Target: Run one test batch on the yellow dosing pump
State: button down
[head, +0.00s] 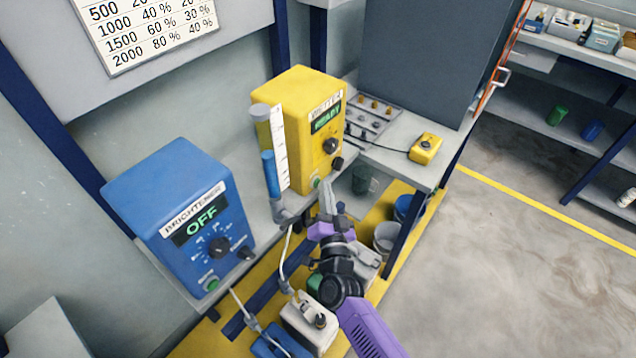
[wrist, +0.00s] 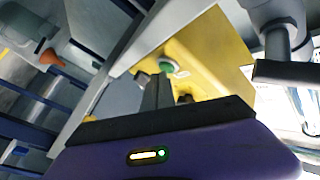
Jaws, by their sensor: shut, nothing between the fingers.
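The yellow dosing pump (head: 292,92) stands on the grey shelf, with a label that seems to read WETTER and a green READY display (head: 327,117). Its front has a large black dial (head: 331,146), a smaller black knob (head: 337,163) and a green button (head: 316,183) low down. A sight tube (head: 269,165) partly filled with blue stands at its left side. My gripper (head: 326,188) is shut and empty, just in front of the pump's lower front. In the wrist view, the fingertips (wrist: 158,78) point at the green button (wrist: 167,66), very close; contact cannot be told.
A blue pump (head: 165,190), labelled BRIGHTENER and showing OFF, stands left on the shelf. A dosing chart (head: 150,30) hangs above. A small yellow box (head: 425,148) with a cable lies on the right bench. Canisters (head: 308,325) and buckets stand below. The floor at right is clear.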

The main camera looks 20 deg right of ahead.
jog(key=shift+w+a, duration=0.15)
jog(key=shift+w, duration=0.1)
jog(key=shift+s, duration=0.15)
dwell(0.5)
jog(key=shift+s+d, duration=0.55)
jog(key=shift+s, duration=0.1)
jog(key=shift+s+d, duration=0.75)
jog(key=shift+s, duration=0.3)
jog(key=shift+s+d, duration=0.7)
jog(key=shift+s, duration=0.3)
jog(key=shift+a+f, duration=0.1)
